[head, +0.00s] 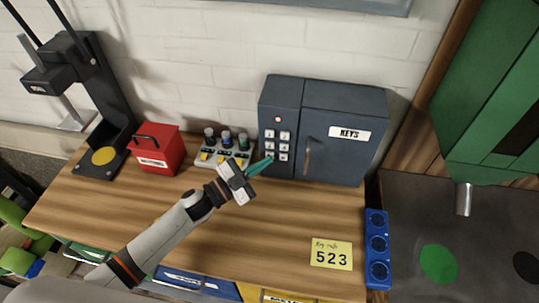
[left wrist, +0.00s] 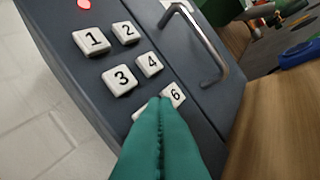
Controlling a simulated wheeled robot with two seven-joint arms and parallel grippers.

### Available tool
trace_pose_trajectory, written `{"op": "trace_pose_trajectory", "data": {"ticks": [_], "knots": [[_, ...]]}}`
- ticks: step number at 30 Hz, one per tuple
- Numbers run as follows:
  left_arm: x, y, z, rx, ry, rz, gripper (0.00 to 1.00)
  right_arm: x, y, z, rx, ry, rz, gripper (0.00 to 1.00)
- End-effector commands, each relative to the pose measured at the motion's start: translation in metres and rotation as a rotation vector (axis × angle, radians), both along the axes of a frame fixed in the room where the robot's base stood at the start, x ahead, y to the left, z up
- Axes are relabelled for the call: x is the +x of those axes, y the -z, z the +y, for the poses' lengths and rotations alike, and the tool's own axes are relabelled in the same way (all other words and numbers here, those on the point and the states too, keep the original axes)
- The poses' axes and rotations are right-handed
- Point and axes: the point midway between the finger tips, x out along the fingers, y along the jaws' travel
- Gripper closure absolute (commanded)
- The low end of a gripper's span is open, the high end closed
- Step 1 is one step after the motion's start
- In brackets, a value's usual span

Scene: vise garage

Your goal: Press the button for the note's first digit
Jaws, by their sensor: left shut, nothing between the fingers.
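The yellow note (head: 331,254) lies on the bench and reads "523" under small handwriting. The dark grey key safe (head: 340,125) stands at the back of the bench, with a white keypad (head: 277,145) on its left part. In the left wrist view, buttons 1 (left wrist: 93,40), 2 (left wrist: 127,31), 3 (left wrist: 122,79), 4 (left wrist: 149,64) and 6 (left wrist: 174,94) are readable. Button 5 (left wrist: 138,114) is mostly hidden behind my fingertips. My left gripper (head: 268,160) is shut and empty, its teal tips at the keypad's lower rows; I cannot tell if they touch.
A red light (left wrist: 84,3) shows above the keypad, and a metal handle (head: 307,156) is on the safe door. A blue socket strip (head: 377,248) is right. The front bench is mostly clear.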

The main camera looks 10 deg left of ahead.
Motion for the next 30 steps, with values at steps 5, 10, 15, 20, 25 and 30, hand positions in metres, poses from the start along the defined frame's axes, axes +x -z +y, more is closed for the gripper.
{"op": "trace_pose_trajectory", "data": {"ticks": [5,10,15,20,25,30], "knots": [[0.0026,0.0,0.0001,0.0,0.0,0.0,1.0,0.0,0.0007,-0.0001,0.0,0.0,0.0,0.64],[0.0045,-0.0002,0.0001,0.0,0.0,0.0,1.0,-0.0001,0.0012,0.0,0.0,0.0,0.0,0.64],[0.0066,-0.0003,0.0002,-0.001,-0.001,0.0,1.0,-0.0001,0.0017,-0.0001,0.0,0.0,0.0,0.64],[0.0063,-0.0003,0.0002,-0.001,-0.001,0.0,1.0,-0.0001,0.0015,0.0001,0.0,0.0,0.0,0.64],[0.0052,-0.0004,0.0002,0.0,0.0,0.0,1.0,-0.0001,0.0008,0.0002,0.0,0.0,0.0,0.64],[-0.002,-0.0005,0.0002,0.0,0.0,0.001,1.0,-0.0001,-0.0026,0.0002,0.0,0.0,0.0,0.64]]}}
